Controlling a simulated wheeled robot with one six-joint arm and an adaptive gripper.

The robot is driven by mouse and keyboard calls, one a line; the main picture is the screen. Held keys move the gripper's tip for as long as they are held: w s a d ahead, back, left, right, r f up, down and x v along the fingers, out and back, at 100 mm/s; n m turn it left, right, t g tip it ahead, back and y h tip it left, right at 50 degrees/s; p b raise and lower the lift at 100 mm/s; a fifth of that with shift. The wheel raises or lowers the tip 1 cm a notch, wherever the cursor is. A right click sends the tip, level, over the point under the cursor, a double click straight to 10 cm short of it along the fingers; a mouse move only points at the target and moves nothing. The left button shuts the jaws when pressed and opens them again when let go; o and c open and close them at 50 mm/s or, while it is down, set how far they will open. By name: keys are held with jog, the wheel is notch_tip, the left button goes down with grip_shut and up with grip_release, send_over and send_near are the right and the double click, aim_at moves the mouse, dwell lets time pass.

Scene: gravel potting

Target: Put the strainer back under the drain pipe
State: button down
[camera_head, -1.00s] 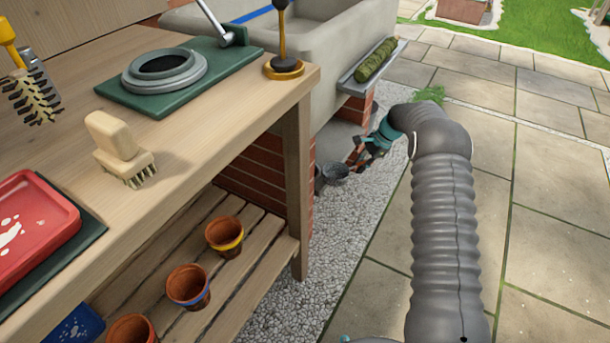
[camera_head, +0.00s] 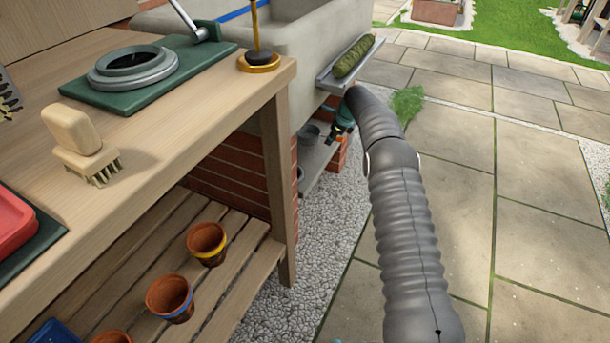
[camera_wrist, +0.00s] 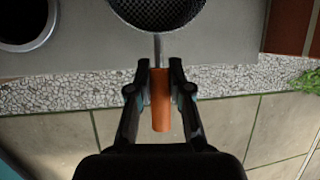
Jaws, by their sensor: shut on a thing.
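The strainer shows as a dark mesh bowl (camera_wrist: 157,10) with an orange handle (camera_wrist: 160,100) in the wrist view. My gripper (camera_wrist: 160,88) is shut on that handle, and the bowl extends ahead of the fingers, cut off by the top edge. In the head view my gripper (camera_head: 338,133) is low beneath the stone sink (camera_head: 300,60), beside the brick support. The strainer is small and partly hidden there. I cannot make out the drain pipe for certain.
A round dark opening with a pale rim (camera_wrist: 50,30) lies beside the strainer in the wrist view. A wooden potting bench (camera_head: 190,130) stands at left, its leg (camera_head: 280,190) close to the sink. Gravel (camera_head: 330,210) and open paving (camera_head: 450,230) lie in front.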

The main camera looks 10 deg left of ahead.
jog(key=s+a, duration=0.1)
jog(key=s, duration=0.4)
jog(key=s+a+b, duration=0.1)
jog(key=s+a, duration=0.1)
jog(key=s, duration=0.3)
jog(key=s+a+b, duration=0.1)
jog(key=s+a, duration=0.1)
jog(key=s, duration=0.3)
jog(key=shift+s+a, duration=0.25)
jog(key=shift+s, duration=0.05)
jog(key=shift+f+b, duration=0.5)
jog(key=shift+f, duration=1.3)
jog(key=c, duration=1.1)
grip_release()
jog(key=p+v, duration=0.1)
jog(key=v, duration=0.6)
jog(key=shift+s+r, duration=0.15)
jog(key=shift+r, duration=0.15)
